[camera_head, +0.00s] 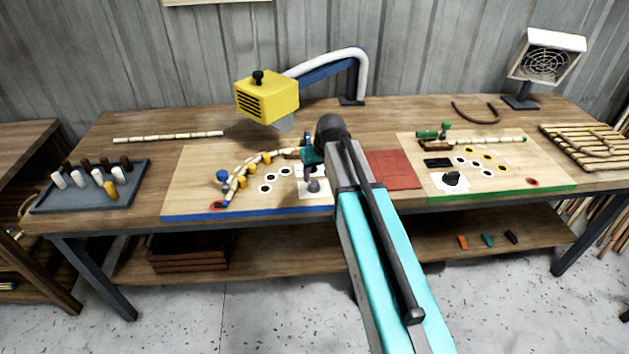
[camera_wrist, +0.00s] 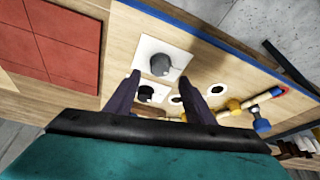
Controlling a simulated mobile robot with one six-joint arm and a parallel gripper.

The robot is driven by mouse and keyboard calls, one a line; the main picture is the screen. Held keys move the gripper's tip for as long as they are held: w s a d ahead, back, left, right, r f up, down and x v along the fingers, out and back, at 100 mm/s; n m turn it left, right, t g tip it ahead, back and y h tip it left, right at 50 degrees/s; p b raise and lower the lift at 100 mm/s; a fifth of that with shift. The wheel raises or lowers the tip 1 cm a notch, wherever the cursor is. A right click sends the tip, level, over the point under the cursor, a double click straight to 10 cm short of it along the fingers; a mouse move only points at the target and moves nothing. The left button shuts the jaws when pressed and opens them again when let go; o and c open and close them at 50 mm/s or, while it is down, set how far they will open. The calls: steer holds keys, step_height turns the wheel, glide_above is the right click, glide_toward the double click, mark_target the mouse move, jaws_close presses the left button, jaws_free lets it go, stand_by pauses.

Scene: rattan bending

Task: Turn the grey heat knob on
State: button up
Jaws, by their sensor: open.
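The grey heat knob (camera_wrist: 161,66) stands on a white plate (camera_wrist: 176,45) on the blue-edged board. In the head view, the knob (camera_head: 313,186) sits at that board's right end, just below my gripper (camera_head: 311,168). In the wrist view, my gripper (camera_wrist: 160,80) is open, with its dark fingers apart and one tip on each side of the knob's near edge. Nothing is held. I cannot tell whether the fingers touch the knob. A black part (camera_wrist: 147,93) on a second white patch shows between the fingers.
A yellow heater box (camera_head: 267,98) hangs over the blue-edged board (camera_head: 190,206). A rattan strip curves among pegs on its left. A red tiled mat (camera_head: 394,170) separates it from the green-edged board (camera_head: 525,190), which has a black knob (camera_head: 453,178). A peg tray (camera_head: 60,200) stands far left.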

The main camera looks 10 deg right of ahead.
mark_target(314, 183)
steer(key=shift+p+x, duration=0.95)
steer(key=shift+x, duration=2.35)
steer(key=c, duration=1.1)
steer(key=shift+o, duration=0.2)
